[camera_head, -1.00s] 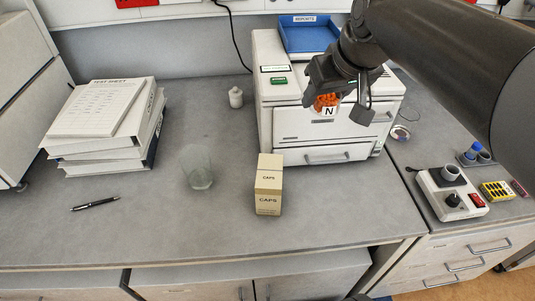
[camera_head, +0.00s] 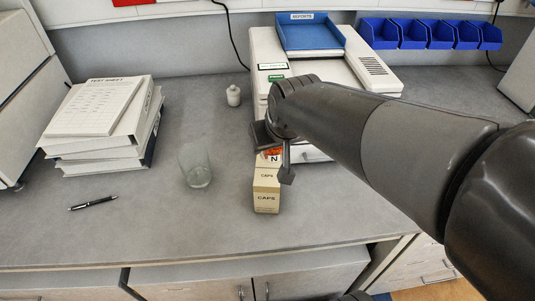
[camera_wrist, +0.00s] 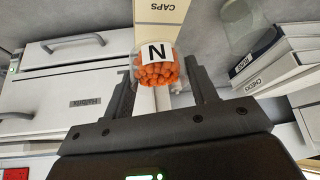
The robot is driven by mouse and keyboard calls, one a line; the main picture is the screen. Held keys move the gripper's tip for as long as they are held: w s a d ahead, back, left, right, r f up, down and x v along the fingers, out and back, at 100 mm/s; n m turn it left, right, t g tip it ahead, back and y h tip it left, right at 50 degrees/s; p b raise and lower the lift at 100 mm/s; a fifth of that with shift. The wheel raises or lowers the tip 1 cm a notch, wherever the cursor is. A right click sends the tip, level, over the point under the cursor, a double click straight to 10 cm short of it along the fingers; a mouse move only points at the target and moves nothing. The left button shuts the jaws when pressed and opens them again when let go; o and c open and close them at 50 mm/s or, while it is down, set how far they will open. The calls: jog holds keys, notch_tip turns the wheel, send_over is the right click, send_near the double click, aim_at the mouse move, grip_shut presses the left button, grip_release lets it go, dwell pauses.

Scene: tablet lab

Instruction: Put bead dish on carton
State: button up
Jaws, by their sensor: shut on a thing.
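The bead dish (camera_wrist: 157,70) is a small clear dish of orange beads with a white label marked N. My gripper (camera_wrist: 160,95) is shut on it in the wrist view. In the head view the dish (camera_head: 272,154) shows between the fingers of my gripper (camera_head: 273,165), at the back edge of the carton's top. The carton (camera_head: 266,190) is a tan box marked CAPS, upright on the bench; it also shows in the wrist view (camera_wrist: 160,10). I cannot tell whether the dish touches the carton.
A clear glass (camera_head: 196,168) stands left of the carton. A white device (camera_head: 262,50) with a blue tray (camera_head: 310,35) stands behind. The bench front is clear.

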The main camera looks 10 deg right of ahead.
aim_at(268, 168)
jog(key=shift+w+a+f, duration=0.15)
jog(key=shift+a+f, duration=0.35)
jog(key=shift+f, duration=1.8)
jog(key=shift+f, duration=0.2)
jog(key=o, duration=1)
